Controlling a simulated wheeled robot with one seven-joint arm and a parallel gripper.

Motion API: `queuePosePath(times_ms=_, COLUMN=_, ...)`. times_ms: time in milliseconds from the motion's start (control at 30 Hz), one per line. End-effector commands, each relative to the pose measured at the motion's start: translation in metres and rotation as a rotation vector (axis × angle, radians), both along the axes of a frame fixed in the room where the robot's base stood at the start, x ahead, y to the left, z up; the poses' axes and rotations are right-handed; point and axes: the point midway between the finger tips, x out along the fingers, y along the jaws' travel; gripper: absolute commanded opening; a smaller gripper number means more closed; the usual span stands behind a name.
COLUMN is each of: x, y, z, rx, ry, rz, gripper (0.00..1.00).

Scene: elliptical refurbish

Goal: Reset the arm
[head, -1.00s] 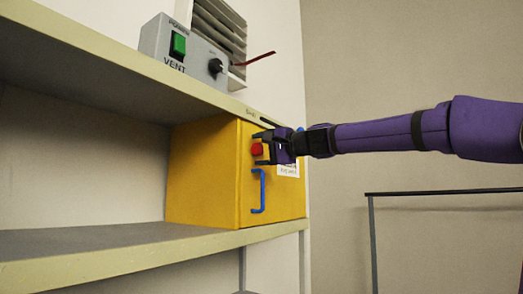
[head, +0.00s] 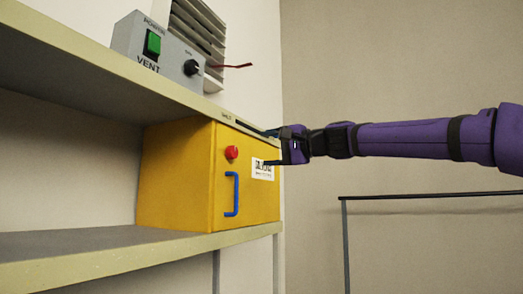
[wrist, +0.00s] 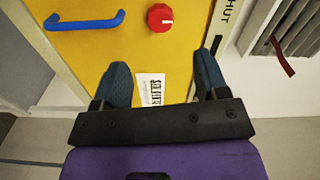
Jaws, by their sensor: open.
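My purple arm reaches in from the right in the head view. My gripper (head: 272,146) is at the right end of the yellow box's front, near the white label. In the wrist view my gripper (wrist: 165,75) is open and empty, its two dark teal fingers spread apart in front of the yellow face. The gripper is to the right of the red knob and blue handle in the head view. I cannot tell whether a fingertip touches the box.
The yellow box (head: 180,180) stands on a shelf (head: 80,250), with a red knob (head: 231,153), blue handle (head: 232,195) and white label (head: 262,171). A grey vent panel (head: 155,55) with a green switch sits above. A dark-railed stand (head: 430,194) is at lower right. Space below my arm looks clear.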

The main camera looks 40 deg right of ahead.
Motion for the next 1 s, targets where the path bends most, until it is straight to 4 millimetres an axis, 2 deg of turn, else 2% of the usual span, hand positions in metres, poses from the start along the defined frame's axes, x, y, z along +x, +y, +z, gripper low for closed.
queuePosePath(times_ms=567, x=-0.001, y=0.0, z=-0.001, rx=-0.003, ry=0.002, rz=0.002, gripper=0.67)
queuePosePath(times_ms=667, x=-0.004, y=0.009, z=-0.009, rx=-0.034, ry=0.015, rz=0.015, gripper=0.67)
queuePosePath(times_ms=767, x=-0.012, y=0.032, z=-0.033, rx=-0.13, ry=0.056, rz=0.05, gripper=0.67)
queuePosePath(times_ms=833, x=-0.023, y=0.057, z=-0.06, rx=-0.238, ry=0.101, rz=0.09, gripper=0.67)
queuePosePath(times_ms=967, x=-0.049, y=0.105, z=-0.125, rx=-0.484, ry=0.206, rz=0.181, gripper=0.67)
queuePosePath(times_ms=1000, x=-0.058, y=0.118, z=-0.147, rx=-0.563, ry=0.242, rz=0.21, gripper=0.67)
